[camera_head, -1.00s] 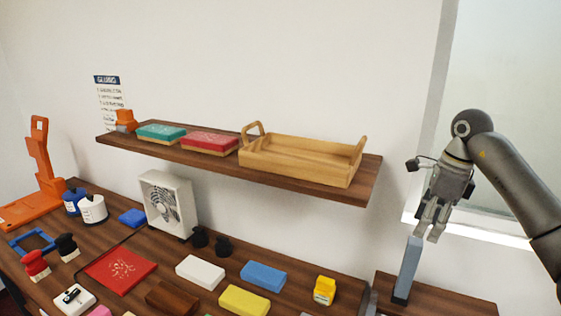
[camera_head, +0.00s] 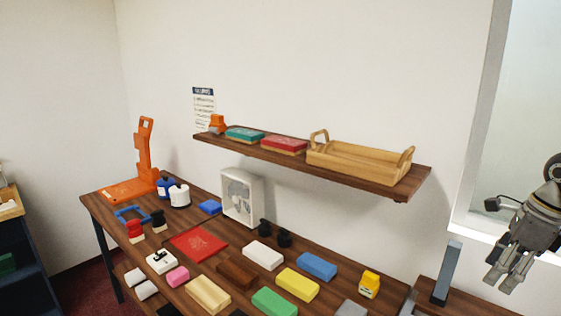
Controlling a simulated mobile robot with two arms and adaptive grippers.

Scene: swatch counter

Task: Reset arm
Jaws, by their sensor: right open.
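My right gripper (camera_head: 503,277) is at the right edge of the head view, pointing down. It is open with nothing between its fingers. It hangs to the right of an upright grey-blue block (camera_head: 447,272) on the small wooden surface at the lower right, apart from it in the picture. Part of my right arm is cut off by the picture's edge. My left gripper is not in view.
A wooden shelf (camera_head: 416,186) on the wall bears a wooden tray (camera_head: 345,168) and red and teal blocks. The table below holds a white fan (camera_head: 241,196), an orange stand (camera_head: 146,160), a red sheet (camera_head: 198,244), a yellow bottle (camera_head: 369,284) and several coloured blocks.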

